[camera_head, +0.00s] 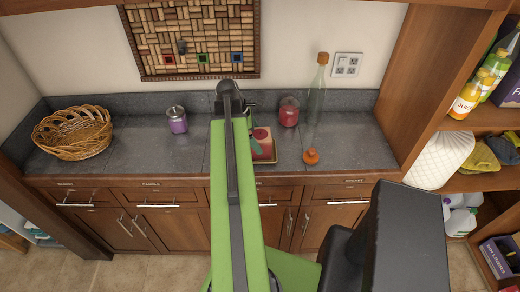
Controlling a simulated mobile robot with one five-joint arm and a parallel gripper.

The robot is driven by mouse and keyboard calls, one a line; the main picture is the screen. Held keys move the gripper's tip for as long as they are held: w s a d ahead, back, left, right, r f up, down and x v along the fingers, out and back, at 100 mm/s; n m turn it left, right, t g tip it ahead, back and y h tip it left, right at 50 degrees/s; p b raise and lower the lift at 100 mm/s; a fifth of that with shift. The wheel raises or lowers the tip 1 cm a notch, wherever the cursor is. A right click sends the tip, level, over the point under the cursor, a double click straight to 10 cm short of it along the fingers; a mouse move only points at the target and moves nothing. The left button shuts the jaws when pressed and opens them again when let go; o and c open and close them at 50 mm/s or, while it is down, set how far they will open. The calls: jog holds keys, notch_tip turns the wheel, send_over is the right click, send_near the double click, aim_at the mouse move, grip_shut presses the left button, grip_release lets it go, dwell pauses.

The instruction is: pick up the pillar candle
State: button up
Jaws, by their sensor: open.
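I cannot tell for sure which item is the pillar candle. A purple jar-like item (177,121) with a lid stands upright on the grey tiled counter, left of my arm. A red jar-like item (289,112) stands near the back of the counter, right of my arm. A red item with a pale top (263,146) sits on a small tray, partly covered by my green arm. My gripper (247,106) shows only as dark parts by the far end of my arm, above the counter near the red items. It is open, with nothing seen in it.
A wicker basket (73,133) stands at the counter's left. A clear tall bottle (316,95) and a small orange item (311,156) are to the right. A wooden shelf unit (430,75) rises at right. The counter between basket and purple item is clear.

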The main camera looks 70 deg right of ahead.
jog(key=b+x, duration=0.4)
jog(key=x, duration=0.1)
jog(key=shift+s+d+f+b, duration=0.1)
jog(key=shift+d+b, duration=0.25)
jog(key=shift+b, duration=0.05)
jog(key=shift+r, duration=0.2)
jog(key=c, duration=2.1)
